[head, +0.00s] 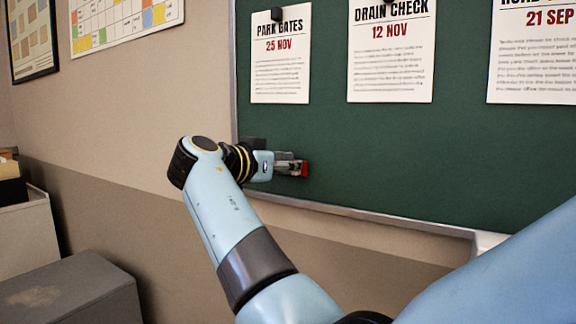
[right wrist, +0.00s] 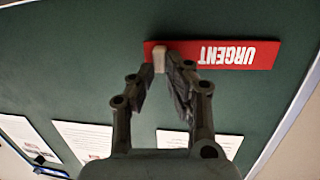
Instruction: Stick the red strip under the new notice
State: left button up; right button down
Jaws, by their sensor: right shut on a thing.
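The red strip (right wrist: 225,54) shows in the right wrist view with URGENT upside down, in front of the green board (right wrist: 60,65). My right gripper (right wrist: 160,72) is shut on the pale tab (right wrist: 159,58) near the strip's left end there. In the head view my right gripper (head: 292,166) is below the PARK GATES notice, and only a small red end of the strip (head: 305,169) shows. I cannot tell whether the strip touches the board. The PARK GATES notice (head: 281,60) reads 25 NOV. My left gripper is not in view.
The DRAIN CHECK notice (head: 391,60), 12 NOV, hangs to its right. A third notice (head: 533,60), 21 SEP, is cut off at the right. The green board (head: 430,155) is bare below them.

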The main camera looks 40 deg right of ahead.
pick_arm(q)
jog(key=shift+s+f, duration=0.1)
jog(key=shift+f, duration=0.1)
pick_arm(e)
jog(key=shift+s+a+r, duration=0.1)
jog(key=shift+a, duration=0.1)
pick_arm(q)
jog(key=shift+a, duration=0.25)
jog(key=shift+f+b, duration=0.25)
jog(key=shift+b, duration=0.15)
pick_arm(e)
jog(key=shift+w+d, duration=0.2)
jog(key=shift+d, duration=0.25)
jog(key=c, duration=1.2)
grip_release()
jog(key=shift+c, duration=0.2)
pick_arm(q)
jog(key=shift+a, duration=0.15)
pick_arm(e)
notch_tip(320, 180, up, 10)
